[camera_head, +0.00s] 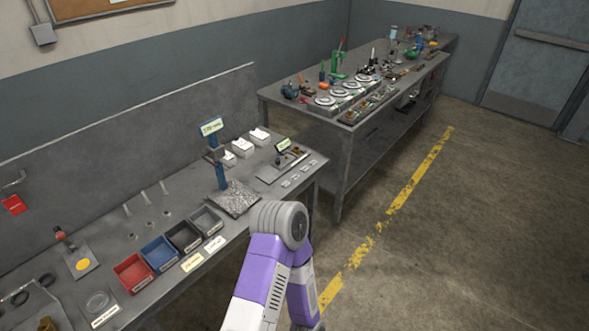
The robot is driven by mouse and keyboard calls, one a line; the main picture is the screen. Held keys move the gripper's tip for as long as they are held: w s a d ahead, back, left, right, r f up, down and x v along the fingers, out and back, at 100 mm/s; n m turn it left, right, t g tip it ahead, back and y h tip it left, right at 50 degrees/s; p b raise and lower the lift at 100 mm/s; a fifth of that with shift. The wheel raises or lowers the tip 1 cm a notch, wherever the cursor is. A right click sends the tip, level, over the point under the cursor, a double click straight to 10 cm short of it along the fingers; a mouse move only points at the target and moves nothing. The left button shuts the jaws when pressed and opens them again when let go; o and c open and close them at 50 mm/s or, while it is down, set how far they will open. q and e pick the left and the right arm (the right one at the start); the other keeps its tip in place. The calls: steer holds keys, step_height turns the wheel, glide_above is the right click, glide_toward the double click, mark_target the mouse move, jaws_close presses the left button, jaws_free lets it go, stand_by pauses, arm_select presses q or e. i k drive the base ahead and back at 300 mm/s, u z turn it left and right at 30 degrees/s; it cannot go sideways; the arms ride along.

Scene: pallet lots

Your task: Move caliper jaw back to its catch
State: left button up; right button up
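I cannot clearly pick out the caliper jaw or its catch at this size. A flat grey plate (271,175) with a small dark and reddish tool (281,160) lies at the right end of the near bench; it may be the caliper fixture, but I cannot tell. A small green label (283,144) stands beside it. Neither of my grippers is in view. One of my arms, purple and white, rises from the bottom edge in front of the bench, and its hand end is hidden or out of frame.
The near bench (206,255) holds a red bin (134,274), a blue bin (160,254), dark bins, a speckled plate (233,198) and a blue post (221,176). A crowded second bench (345,152) stands behind. Floor (455,240) at right is clear, with a yellow line.

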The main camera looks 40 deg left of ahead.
mark_target(279, 164)
steer(key=u, duration=0.65)
steer(key=i, duration=0.55)
steer(key=u, duration=0.8)
steer(key=i, duration=0.85)
steer(key=z, duration=0.15)
